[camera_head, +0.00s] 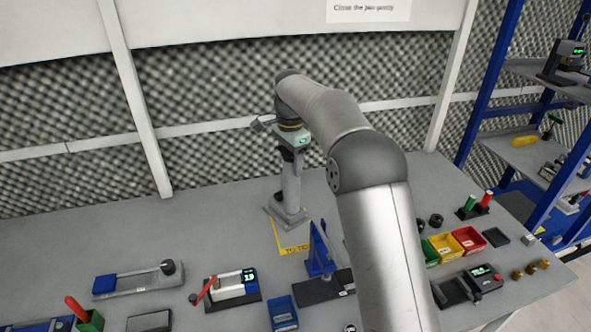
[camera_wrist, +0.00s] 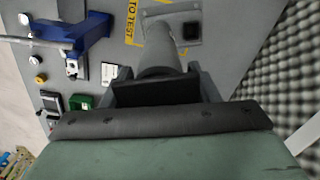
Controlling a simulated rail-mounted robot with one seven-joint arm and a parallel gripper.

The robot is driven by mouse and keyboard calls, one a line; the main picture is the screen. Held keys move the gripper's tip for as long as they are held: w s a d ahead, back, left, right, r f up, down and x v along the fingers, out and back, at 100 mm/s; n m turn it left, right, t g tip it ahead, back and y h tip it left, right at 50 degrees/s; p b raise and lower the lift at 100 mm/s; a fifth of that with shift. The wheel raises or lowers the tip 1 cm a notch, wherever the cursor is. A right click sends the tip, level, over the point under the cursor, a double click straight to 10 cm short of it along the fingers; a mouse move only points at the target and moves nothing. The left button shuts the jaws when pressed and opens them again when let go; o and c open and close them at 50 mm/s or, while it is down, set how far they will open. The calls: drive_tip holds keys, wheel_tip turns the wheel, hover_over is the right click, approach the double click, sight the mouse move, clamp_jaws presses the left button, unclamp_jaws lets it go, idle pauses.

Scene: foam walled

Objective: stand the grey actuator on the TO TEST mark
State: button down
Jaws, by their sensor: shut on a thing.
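The grey actuator (camera_head: 291,187) stands upright below my gripper (camera_head: 291,152), a tall cylinder on a flat square base. My gripper is shut on its upper part; in the wrist view the actuator (camera_wrist: 164,52) runs down between the fingers (camera_wrist: 160,80) to its base. The TO TEST mark (camera_head: 293,250), yellow lettering and outline on the grey bench, shows in front of the base; it also shows in the wrist view (camera_wrist: 131,22) beside the base. The base overlaps the far part of the outlined area. I cannot tell whether it touches the bench.
A blue stand (camera_head: 320,252) is close to the right of the mark. A clamp with a red handle (camera_head: 232,287), a blue bin (camera_head: 283,314) and a blue-and-grey device (camera_head: 138,280) lie in front. Coloured bins (camera_head: 468,240) are at right. The bench left of the actuator is clear.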

sight(286, 184)
wheel_tip(286, 184, down, 6)
drive_tip(key=w+d, duration=0.1)
drive_tip(key=w, duration=0.1)
drive_tip(key=shift+d+r+p, duration=0.15)
drive_tip(key=shift+p, duration=0.3)
drive_tip(key=c, duration=0.5)
unclamp_jaws()
drive_tip(key=shift+f, duration=0.2)
